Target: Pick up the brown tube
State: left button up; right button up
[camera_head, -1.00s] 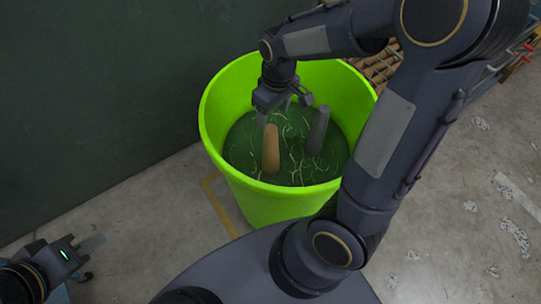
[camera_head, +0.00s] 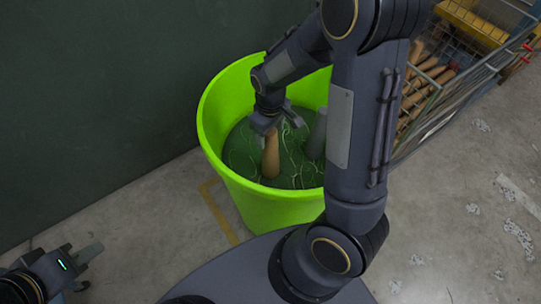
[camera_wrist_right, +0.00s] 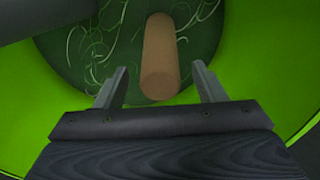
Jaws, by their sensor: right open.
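The brown tube (camera_head: 270,158) stands upright in a bright green bucket (camera_head: 232,180), on the dark green turf (camera_head: 240,150) inside. In the right wrist view the brown tube (camera_wrist_right: 160,62) shows its near end between my two open fingers. My right gripper (camera_head: 272,130) reaches down into the bucket at the top of the tube. In the wrist view the right gripper (camera_wrist_right: 160,88) is open, with a gap on each side of the tube. My left gripper (camera_head: 88,252) is at the lower left, far from the bucket; its jaws are not clear.
A grey tube (camera_head: 317,138) stands in the bucket just right of the brown one; it also shows at the upper left of the wrist view (camera_wrist_right: 45,18). A wire basket (camera_head: 425,100) with several brown pieces stands at the right. A dark wall is behind.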

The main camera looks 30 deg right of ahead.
jog(key=c, duration=1.3)
jog(key=shift+r, duration=0.1)
